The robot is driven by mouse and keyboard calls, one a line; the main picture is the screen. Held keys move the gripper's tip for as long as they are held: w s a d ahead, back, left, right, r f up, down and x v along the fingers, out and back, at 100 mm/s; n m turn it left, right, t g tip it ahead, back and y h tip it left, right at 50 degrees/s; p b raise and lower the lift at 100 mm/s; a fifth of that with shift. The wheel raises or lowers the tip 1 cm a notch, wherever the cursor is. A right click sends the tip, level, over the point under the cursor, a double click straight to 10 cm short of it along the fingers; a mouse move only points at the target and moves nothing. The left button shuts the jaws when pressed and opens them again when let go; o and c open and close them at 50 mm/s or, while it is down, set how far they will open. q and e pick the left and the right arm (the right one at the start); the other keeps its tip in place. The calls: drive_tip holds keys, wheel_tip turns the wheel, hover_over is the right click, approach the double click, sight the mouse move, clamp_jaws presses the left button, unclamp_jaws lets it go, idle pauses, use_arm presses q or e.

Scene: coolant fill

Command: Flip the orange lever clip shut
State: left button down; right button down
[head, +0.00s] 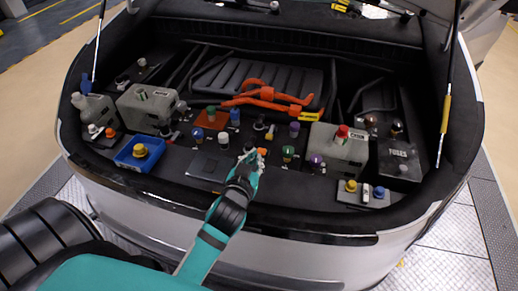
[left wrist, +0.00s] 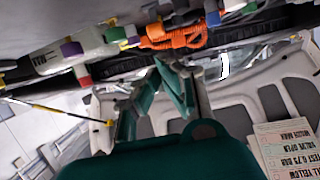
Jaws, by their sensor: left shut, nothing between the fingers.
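A small orange piece (head: 262,151), which looks like the orange lever clip, shows at the front middle of the engine bay in the head view. It is partly hidden by my left gripper (head: 249,158), and I cannot tell how its lever stands. My left gripper is shut and empty, right beside the orange piece; whether they touch is unclear. In the left wrist view the teal fingers of my left gripper (left wrist: 165,75) point up toward the bay parts. The clip cannot be made out for certain there. My right gripper is not in view.
Thick orange cables (head: 267,95) cross the bay behind the clip; an orange ribbed part (left wrist: 175,37) shows in the left wrist view. Green (head: 288,152) and purple (head: 316,160) caps stand to the right, a white cap (head: 223,137) to the left. The bay's front edge lies below my arm.

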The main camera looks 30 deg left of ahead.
use_arm(q)
drive_tip(key=shift+s+d, duration=0.2)
drive_tip(key=shift+s, duration=0.5)
drive_tip(key=shift+t, duration=0.4)
drive_tip(key=r+p, duration=0.1)
drive_tip(key=w+r+p, duration=0.2)
drive_tip(key=shift+w+a+r, duration=0.1)
drive_tip(key=shift+w+a, duration=0.15)
drive_tip(key=shift+a, duration=0.05)
